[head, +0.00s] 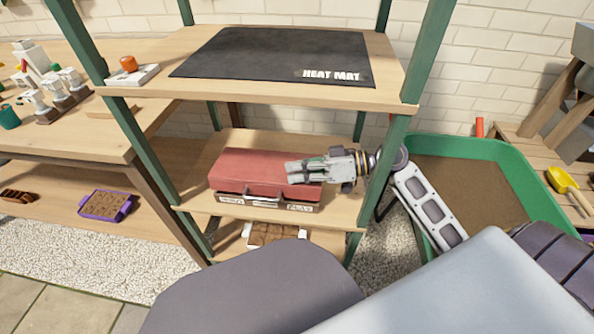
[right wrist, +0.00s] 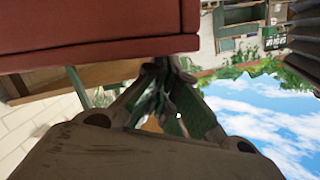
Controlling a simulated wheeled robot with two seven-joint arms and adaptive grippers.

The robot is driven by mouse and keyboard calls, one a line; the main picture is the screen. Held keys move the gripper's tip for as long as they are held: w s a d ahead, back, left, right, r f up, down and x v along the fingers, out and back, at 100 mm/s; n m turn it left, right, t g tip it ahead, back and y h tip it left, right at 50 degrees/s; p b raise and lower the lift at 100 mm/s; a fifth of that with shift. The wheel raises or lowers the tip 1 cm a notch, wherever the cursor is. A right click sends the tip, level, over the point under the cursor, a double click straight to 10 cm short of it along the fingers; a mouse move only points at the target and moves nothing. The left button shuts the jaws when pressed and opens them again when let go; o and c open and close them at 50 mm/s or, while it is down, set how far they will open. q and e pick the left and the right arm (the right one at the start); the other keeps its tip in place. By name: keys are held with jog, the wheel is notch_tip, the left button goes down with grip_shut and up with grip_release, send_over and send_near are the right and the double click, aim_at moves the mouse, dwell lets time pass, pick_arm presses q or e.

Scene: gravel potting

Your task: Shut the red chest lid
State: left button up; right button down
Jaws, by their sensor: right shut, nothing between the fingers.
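The red chest (head: 250,172) sits on the middle shelf of the green-posted rack, its labelled front facing me. Its lid looks down over the box; I cannot tell whether a thin gap is left at the front edge. My right gripper (head: 292,173) is shut and empty, over the right part of the lid, with its fingers pointing left. Whether it touches the lid is unclear. In the right wrist view, a red part of the chest (right wrist: 90,30) fills the upper left, close beside the fingertips (right wrist: 165,72). My left gripper is not in view.
The upper shelf with a black heat mat (head: 285,57) is above the chest. A green rack post (head: 385,160) stands beside my right arm. A green tub (head: 465,150) of soil is at right. A purple tray (head: 106,206) lies low at left.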

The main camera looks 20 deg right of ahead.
jog(key=shift+d, duration=0.1)
jog(key=v, duration=1.2)
dwell(0.4)
jog(key=shift+r, duration=0.15)
dwell(0.5)
